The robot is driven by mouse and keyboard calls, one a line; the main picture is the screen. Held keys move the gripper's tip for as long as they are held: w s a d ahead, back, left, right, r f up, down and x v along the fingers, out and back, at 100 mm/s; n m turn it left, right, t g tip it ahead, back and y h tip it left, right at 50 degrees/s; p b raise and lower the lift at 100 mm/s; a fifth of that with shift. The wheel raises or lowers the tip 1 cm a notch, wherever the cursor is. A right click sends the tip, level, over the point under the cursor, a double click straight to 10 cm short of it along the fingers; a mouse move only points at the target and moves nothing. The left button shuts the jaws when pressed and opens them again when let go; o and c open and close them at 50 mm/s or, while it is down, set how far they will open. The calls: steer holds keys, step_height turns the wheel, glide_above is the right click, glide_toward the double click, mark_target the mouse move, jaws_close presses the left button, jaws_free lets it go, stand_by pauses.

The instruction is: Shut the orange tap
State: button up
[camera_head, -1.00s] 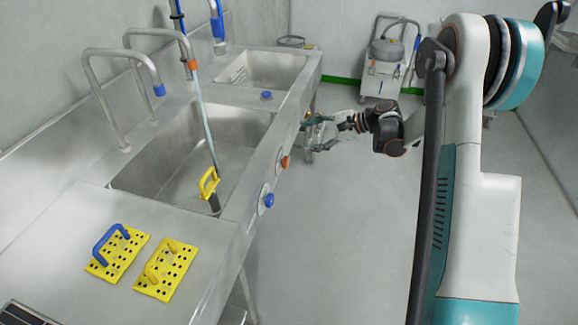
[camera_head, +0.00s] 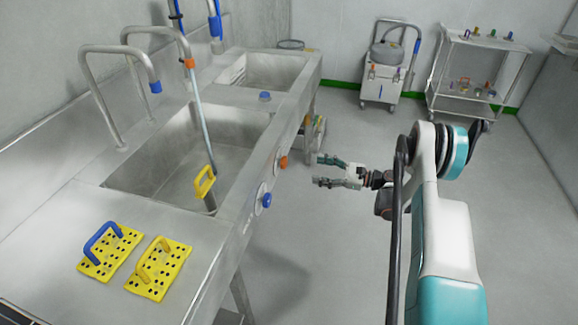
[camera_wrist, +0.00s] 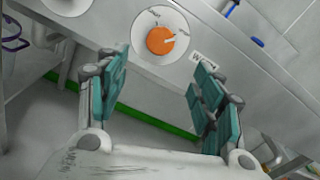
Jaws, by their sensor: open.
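The orange tap (camera_head: 283,162) is a round knob on the front panel of the steel sink unit (camera_head: 215,245).
A blue knob (camera_head: 266,200) sits nearer on the same panel. Yellow perforated plates (camera_head: 160,270) lie on the counter. A wheeled machine (camera_head: 385,75) and a trolley (camera_head: 470,75) stand at the back wall.

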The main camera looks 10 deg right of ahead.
mark_target(286, 163)
steer(key=b+x, duration=0.3)
steer(key=x, duration=0.9)
steer(key=c, duration=1.1)
